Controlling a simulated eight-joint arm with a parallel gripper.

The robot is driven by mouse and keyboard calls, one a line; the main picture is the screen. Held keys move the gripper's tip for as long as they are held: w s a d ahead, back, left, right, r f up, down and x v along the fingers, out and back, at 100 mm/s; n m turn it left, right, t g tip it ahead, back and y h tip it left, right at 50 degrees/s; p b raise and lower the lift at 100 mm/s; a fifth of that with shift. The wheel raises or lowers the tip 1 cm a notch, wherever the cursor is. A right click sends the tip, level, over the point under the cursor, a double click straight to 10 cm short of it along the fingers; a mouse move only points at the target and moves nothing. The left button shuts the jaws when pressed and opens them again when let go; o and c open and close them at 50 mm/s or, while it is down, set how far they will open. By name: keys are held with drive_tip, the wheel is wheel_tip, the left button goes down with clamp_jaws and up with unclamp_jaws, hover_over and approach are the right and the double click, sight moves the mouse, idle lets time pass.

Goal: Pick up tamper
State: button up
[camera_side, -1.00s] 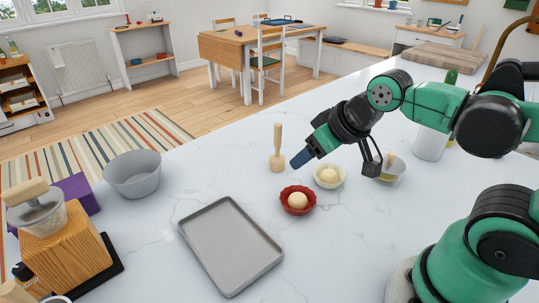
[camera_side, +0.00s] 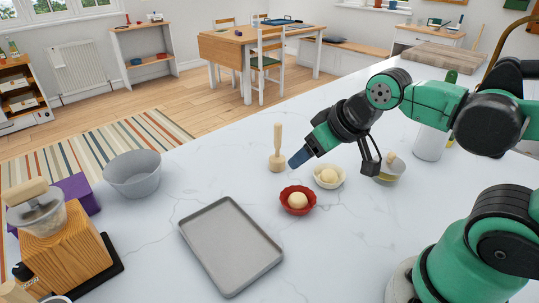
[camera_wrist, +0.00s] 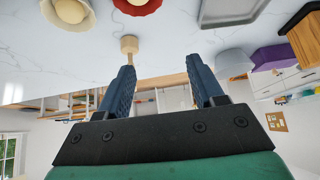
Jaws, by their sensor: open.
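The wooden tamper (camera_side: 277,152) stands upright on the white marble counter, with a round base and a slim handle. In the wrist view the tamper (camera_wrist: 130,46) shows beyond the fingertips, nearer the left finger, with its handle partly hidden by that finger. My gripper (camera_side: 294,162) is open and empty, just to the right of the tamper in the side view, apart from it as far as I can tell. In the wrist view my gripper (camera_wrist: 158,68) shows two blue fingers spread wide.
A red fluted bowl (camera_side: 297,201) and a cream bowl (camera_side: 330,178), each with a dough ball, sit close to my gripper. A grey tray (camera_side: 230,248), a grey bowl (camera_side: 133,176) and a wooden block (camera_side: 68,248) stand to the left. Counter left of the tamper is clear.

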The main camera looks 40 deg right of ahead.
drive_tip(key=w+d+r+m+g, duration=0.1)
drive_tip(key=w+d+r+m, duration=0.1)
drive_tip(key=w+m, duration=0.35)
drive_tip(key=m+g+y, duration=0.1)
drive_tip(key=m+g, duration=0.4)
drive_tip(key=m, duration=1.6)
hover_over(276, 146)
drive_tip(key=f, duration=0.1)
drive_tip(key=d+f, duration=0.1)
drive_tip(key=f, duration=0.1)
drive_tip(key=shift+s+f, duration=0.1)
drive_tip(key=shift+s, duration=0.1)
drive_tip(key=shift+w+d+f+m, duration=0.1)
drive_tip(key=shift+w+f+m, duration=0.1)
drive_tip(key=shift+f+m, duration=0.25)
drive_tip(key=shift+w+a+f, duration=0.15)
drive_tip(key=shift+f, duration=1.15)
drive_tip(key=shift+w+a+f, duration=0.1)
drive_tip(key=shift+a+f, duration=0.05)
drive_tip(key=shift+f, duration=1.15)
clamp_jaws()
